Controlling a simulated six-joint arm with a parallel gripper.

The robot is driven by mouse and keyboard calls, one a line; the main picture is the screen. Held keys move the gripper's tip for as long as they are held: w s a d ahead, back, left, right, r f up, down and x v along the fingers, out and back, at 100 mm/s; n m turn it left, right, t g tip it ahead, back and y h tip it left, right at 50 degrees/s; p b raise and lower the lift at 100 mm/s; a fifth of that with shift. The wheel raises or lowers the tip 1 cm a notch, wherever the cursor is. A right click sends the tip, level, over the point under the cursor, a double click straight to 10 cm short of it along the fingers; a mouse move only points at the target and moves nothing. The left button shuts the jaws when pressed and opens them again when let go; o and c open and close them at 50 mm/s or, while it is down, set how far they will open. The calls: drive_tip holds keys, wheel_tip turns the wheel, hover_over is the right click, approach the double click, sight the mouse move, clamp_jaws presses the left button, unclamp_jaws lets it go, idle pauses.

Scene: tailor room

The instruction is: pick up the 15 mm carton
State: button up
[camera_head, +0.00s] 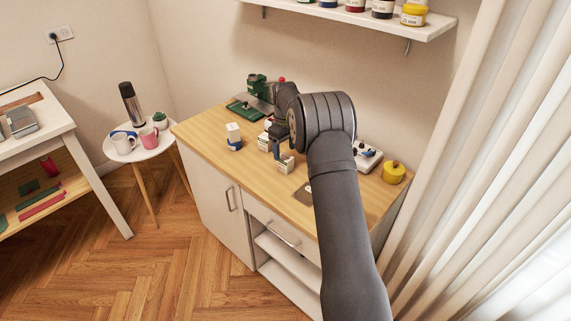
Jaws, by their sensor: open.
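Several small white cartons stand on the wooden worktop (215,165). One carton (233,130) is at the left, above a blue and white item (234,144). Another carton (264,142) is just left of my gripper, and a third carton (286,164) is nearer the front edge, just below it. No size marking is readable, so I cannot tell which is the 15 mm carton. My gripper (277,148) points down among the cartons and is open. My arm hides part of the worktop behind it, and I cannot tell whether the fingers touch a carton.
A green machine (257,90) stands at the back of the worktop. A yellow pot (393,172) and a white device (367,157) are at the right. A flat grey plate (302,194) lies near the front edge. A shelf with jars (355,15) hangs above.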

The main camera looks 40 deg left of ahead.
sight(285, 157)
drive_tip(key=shift+d+f, duration=0.15)
drive_tip(key=shift+f, duration=2.95)
drive_tip(key=shift+c, duration=0.4)
drive_tip(key=c, duration=1)
